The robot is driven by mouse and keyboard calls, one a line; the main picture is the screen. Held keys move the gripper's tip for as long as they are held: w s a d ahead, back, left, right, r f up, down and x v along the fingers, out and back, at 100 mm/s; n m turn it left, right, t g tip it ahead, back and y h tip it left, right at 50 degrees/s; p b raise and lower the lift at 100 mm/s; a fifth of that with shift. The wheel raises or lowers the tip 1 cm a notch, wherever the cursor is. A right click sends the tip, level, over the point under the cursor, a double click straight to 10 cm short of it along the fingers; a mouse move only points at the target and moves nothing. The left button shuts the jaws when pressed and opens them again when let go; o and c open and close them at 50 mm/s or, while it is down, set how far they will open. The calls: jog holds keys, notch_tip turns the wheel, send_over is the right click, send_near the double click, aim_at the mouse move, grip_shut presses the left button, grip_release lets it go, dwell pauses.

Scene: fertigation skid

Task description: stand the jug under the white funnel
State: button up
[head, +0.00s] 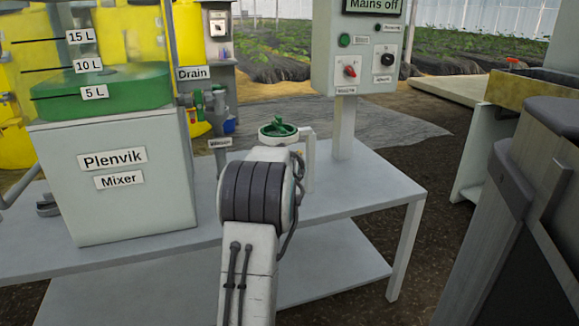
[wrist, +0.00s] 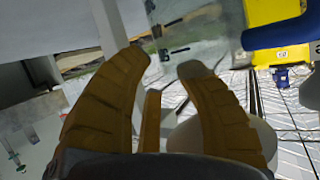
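My gripper is hidden behind my arm in the head view. In the wrist view my gripper (wrist: 167,61) has its brown fingers spread, with nothing clearly held between the tips. A pale rounded shape (wrist: 268,140) shows behind the right finger; it may be the jug, but I cannot tell. I cannot make out a white funnel with certainty.
The Plenvik mixer (head: 115,185) with a green tank base stands on the bench at left. A control box (head: 357,50) reading "Mains off" stands on a post at the back. The bench top (head: 365,187) is bare at right. A dark-lidded bin (head: 545,180) stands at far right.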

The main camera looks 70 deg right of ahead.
jog(key=p+v, duration=0.7)
jog(key=v, duration=0.3)
jog(key=shift+r+p, duration=0.15)
jog(key=shift+p, duration=0.2)
jog(key=shift+a, duration=0.2)
jog(key=w+a+n+t+y, duration=0.3)
jog(key=w+a+n+y, duration=0.1)
jog(key=w+a, duration=0.95)
jog(key=w+a+f+n+y, duration=0.1)
jog(key=w+a+n+y, duration=0.15)
jog(key=a, duration=0.65)
jog(key=w+a+f+n+y, duration=0.15)
jog(key=w+a, duration=0.25)
jog(key=a, duration=0.6)
jog(key=s+a+n+g+y, duration=0.1)
jog(key=s+a+n, duration=0.1)
jog(key=s+a, duration=0.2)
jog(key=s+a+f+n+g+y, duration=0.1)
jog(key=s+a, duration=0.4)
jog(key=a, duration=0.6)
jog(key=s+a+n+g+y, duration=0.1)
jog(key=s+a+n+y, duration=0.2)
jog(key=a, duration=0.4)
jog(key=shift+s+a+f+n+g, duration=0.35)
jog(key=shift+s+n, duration=0.4)
jog(key=shift+n, duration=0.35)
